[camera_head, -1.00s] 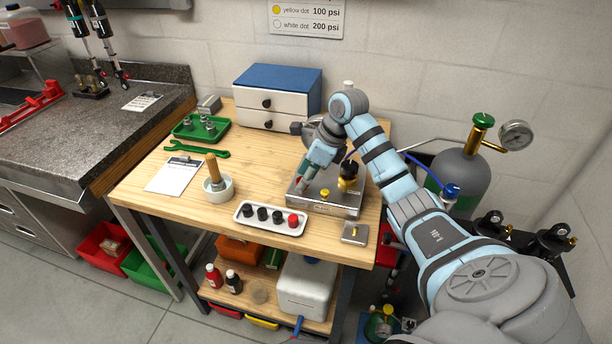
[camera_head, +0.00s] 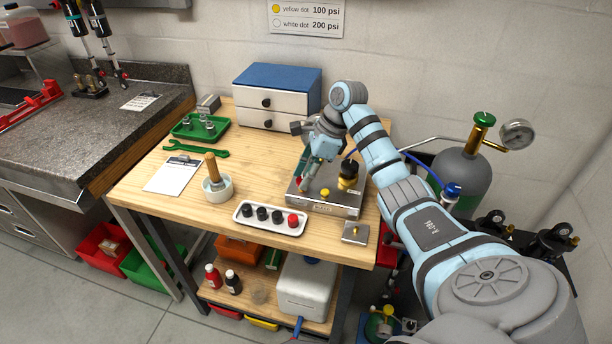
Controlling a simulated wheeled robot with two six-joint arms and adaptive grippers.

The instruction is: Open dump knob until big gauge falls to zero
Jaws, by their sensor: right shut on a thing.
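My right gripper (camera_head: 304,184) points down at the left end of a metal box (camera_head: 335,208) on the wooden bench. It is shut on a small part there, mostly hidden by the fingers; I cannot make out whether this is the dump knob. The box also carries a small yellow knob (camera_head: 324,193) and a black-topped brass fitting (camera_head: 348,172). A round gauge (camera_head: 517,134) stands on the grey gas cylinder (camera_head: 462,172) at right; its needle is too small to read. No other gauge is clear. My left gripper is not in view.
A white tray (camera_head: 247,227) of black and red caps lies left of the box, with a small metal block (camera_head: 355,233) in front. A white bowl (camera_head: 226,191), clipboard (camera_head: 172,176), green wrench (camera_head: 197,150) and drawer unit (camera_head: 277,84) are also on the bench.

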